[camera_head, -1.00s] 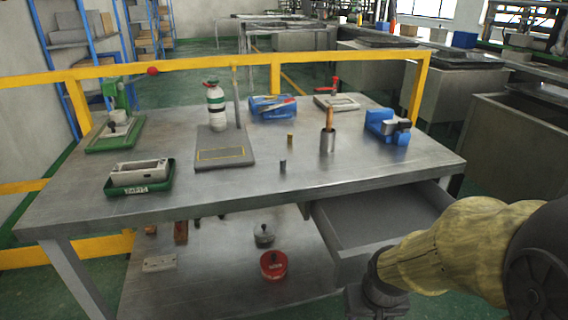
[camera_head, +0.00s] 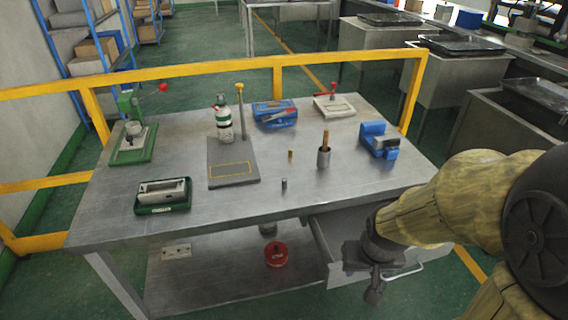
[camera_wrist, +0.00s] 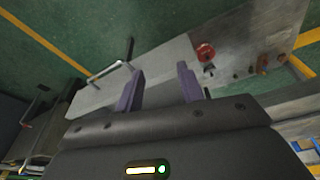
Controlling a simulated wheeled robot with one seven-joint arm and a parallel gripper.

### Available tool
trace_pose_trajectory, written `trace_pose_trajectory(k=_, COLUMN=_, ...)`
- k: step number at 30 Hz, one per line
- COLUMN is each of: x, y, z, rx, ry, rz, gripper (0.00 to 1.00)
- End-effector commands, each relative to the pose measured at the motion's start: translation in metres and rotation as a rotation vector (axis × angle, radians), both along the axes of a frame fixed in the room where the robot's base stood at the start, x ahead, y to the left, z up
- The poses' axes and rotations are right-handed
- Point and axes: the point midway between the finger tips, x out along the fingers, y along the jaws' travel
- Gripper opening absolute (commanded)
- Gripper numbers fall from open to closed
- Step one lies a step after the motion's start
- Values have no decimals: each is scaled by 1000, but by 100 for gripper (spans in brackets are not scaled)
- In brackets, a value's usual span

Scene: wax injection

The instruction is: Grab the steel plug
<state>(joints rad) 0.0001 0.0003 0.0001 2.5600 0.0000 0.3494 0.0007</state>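The steel plug (camera_head: 284,184) is a small grey cylinder standing upright near the front middle of the metal table (camera_head: 235,212). A brass-coloured plug (camera_head: 290,155) of similar size stands behind it. My gripper (camera_head: 374,294) is at the lower right, in front of the table and below its top, well apart from the steel plug. In the wrist view, my gripper's (camera_wrist: 160,88) two purple fingers are apart with nothing between them. The steel plug is not seen in the wrist view.
A pulled-out drawer (camera_head: 332,247) is beside my gripper, its handle (camera_wrist: 103,74) close in the wrist view. A steel cup with a wooden handle (camera_head: 324,158) stands right of the plugs. A grey stand (camera_head: 222,178) is to their left. A red tin (camera_head: 276,254) is below.

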Motion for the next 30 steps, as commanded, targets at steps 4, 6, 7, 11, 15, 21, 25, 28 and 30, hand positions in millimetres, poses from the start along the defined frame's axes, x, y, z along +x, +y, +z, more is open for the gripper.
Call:
trace_pose_trajectory(k=4, x=1, y=0, z=52, rx=1, ry=-1, rz=-3, gripper=38)
trace_pose_trajectory(k=6, x=1, y=0, z=69, rx=2, ry=-2, rz=-6, gripper=38)
trace_pose_trajectory(k=7, x=1, y=1, z=76, rx=3, ry=-3, rz=-7, gripper=38)
trace_pose_trajectory(k=11, x=3, y=1, z=107, rx=6, ry=-7, rz=-16, gripper=38)
trace_pose_trajectory(k=15, x=7, y=3, z=138, rx=13, ry=-15, rz=-38, gripper=38)
trace_pose_trajectory(k=21, x=18, y=7, z=172, rx=38, ry=-39, rz=-101, gripper=38)
trace_pose_trajectory(k=25, x=31, y=15, z=184, rx=73, ry=-67, rz=-174, gripper=38)
trace_pose_trajectory(k=28, x=46, y=26, z=184, rx=131, ry=-101, rz=-275, gripper=38)
trace_pose_trajectory(k=30, x=57, y=35, z=176, rx=182, ry=-127, rz=-356, gripper=38)
